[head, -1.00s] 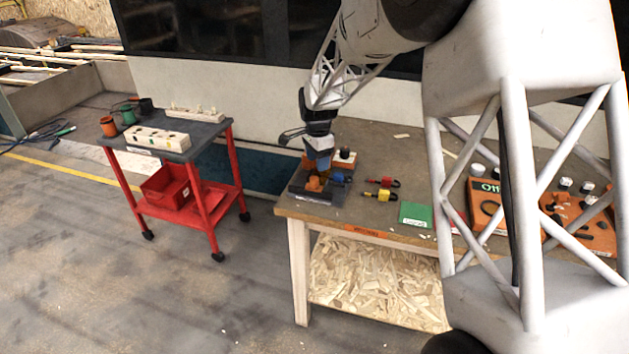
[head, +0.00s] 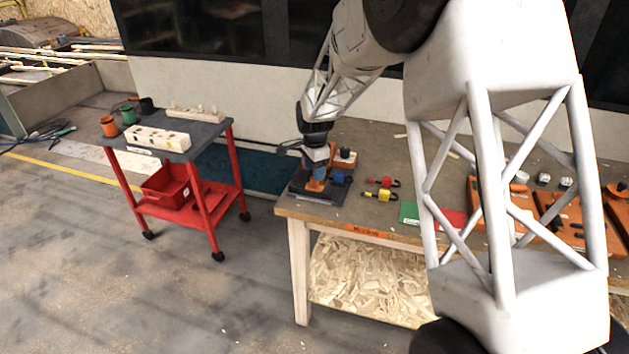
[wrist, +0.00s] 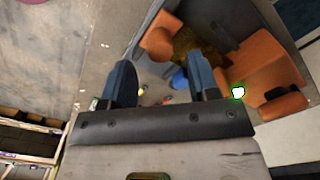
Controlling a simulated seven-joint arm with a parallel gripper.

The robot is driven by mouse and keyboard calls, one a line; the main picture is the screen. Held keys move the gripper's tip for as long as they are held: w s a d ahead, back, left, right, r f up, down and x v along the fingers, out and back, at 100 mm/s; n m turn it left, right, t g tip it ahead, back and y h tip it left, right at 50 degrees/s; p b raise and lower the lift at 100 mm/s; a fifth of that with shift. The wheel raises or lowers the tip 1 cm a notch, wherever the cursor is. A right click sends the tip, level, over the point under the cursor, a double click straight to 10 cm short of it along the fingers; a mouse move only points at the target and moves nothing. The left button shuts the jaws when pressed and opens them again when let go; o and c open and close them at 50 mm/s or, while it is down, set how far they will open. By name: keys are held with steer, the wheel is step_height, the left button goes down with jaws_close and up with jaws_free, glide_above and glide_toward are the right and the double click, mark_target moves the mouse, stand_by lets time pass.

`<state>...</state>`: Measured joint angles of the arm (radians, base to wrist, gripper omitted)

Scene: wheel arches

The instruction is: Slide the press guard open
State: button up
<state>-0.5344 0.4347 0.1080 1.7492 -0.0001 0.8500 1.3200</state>
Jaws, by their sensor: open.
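The press (head: 343,159) stands on a dark base plate (head: 327,196) at the left end of the workbench; its orange body also shows at right in the wrist view (wrist: 262,68). A brownish, see-through piece that looks like the guard (wrist: 197,44) lies between that body and a smaller orange block (wrist: 160,37). My gripper (wrist: 162,80) is open and empty, with its blue fingers apart. In the head view, my gripper (head: 315,171) is down at the press and hides part of it. I cannot tell whether a finger touches the guard.
Padlock-like red (head: 382,181) and yellow (head: 382,195) pieces lie right of the press, with a blue one (head: 340,179) beside it. A red cart (head: 203,190) stands left, across open floor.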

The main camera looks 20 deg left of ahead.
steer(key=shift+f, duration=2.3)
jaws_close()
